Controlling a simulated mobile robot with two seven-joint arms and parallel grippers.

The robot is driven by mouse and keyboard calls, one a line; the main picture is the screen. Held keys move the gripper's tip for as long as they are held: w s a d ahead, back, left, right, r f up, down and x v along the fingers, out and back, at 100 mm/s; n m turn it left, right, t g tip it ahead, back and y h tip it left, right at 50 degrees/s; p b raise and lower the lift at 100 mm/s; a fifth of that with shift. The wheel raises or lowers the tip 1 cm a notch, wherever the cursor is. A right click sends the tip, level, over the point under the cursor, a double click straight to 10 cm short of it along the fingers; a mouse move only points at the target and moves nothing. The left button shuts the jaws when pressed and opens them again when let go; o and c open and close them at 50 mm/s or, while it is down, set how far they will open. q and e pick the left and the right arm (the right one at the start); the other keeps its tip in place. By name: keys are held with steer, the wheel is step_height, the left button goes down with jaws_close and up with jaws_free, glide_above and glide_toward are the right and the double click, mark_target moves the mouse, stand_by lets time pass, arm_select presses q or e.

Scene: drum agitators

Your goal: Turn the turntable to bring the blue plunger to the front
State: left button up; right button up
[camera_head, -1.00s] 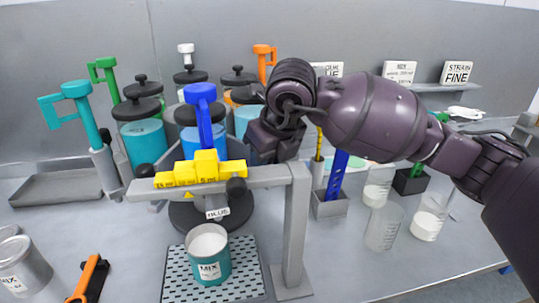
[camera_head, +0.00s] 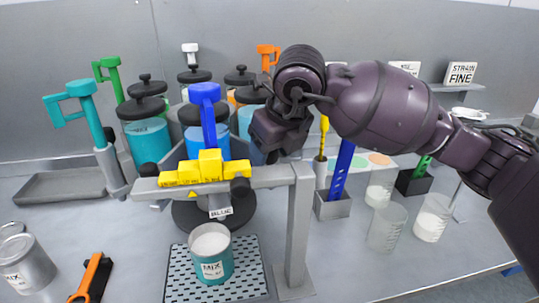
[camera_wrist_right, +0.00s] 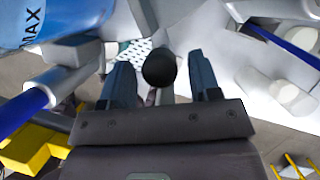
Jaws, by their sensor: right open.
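The blue plunger (camera_head: 207,112) stands upright at the front of the turntable, behind the yellow-topped grey bar and above the BLUE label (camera_head: 221,212). Its jar (camera_head: 196,140) holds blue liquid. The turntable's dark round base (camera_head: 190,214) shows below the bar. Teal (camera_head: 82,108), green (camera_head: 108,70), white (camera_head: 190,52) and orange (camera_head: 267,58) plungers stand around it. My right gripper (camera_head: 266,148) is right of the blue jar, its fingertips largely hidden in the head view. In the right wrist view its open fingers (camera_wrist_right: 162,80) lie either side of a black ball knob (camera_wrist_right: 160,68). My left gripper is out of view.
A grey post (camera_head: 298,225) carries the bar with yellow blocks (camera_head: 208,168). A teal MIX cup (camera_head: 213,262) stands on a perforated mat below. Right of the post are a blue stick (camera_head: 341,172) in a holder and clear beakers (camera_head: 386,228). An orange-black tool (camera_head: 92,278) lies front left.

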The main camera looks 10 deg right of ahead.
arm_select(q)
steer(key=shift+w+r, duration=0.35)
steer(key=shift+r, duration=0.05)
arm_select(e)
steer(key=v, duration=0.8)
steer(key=shift+r, duration=0.35)
steer(key=shift+s, duration=0.15)
steer(key=shift+c, duration=0.3)
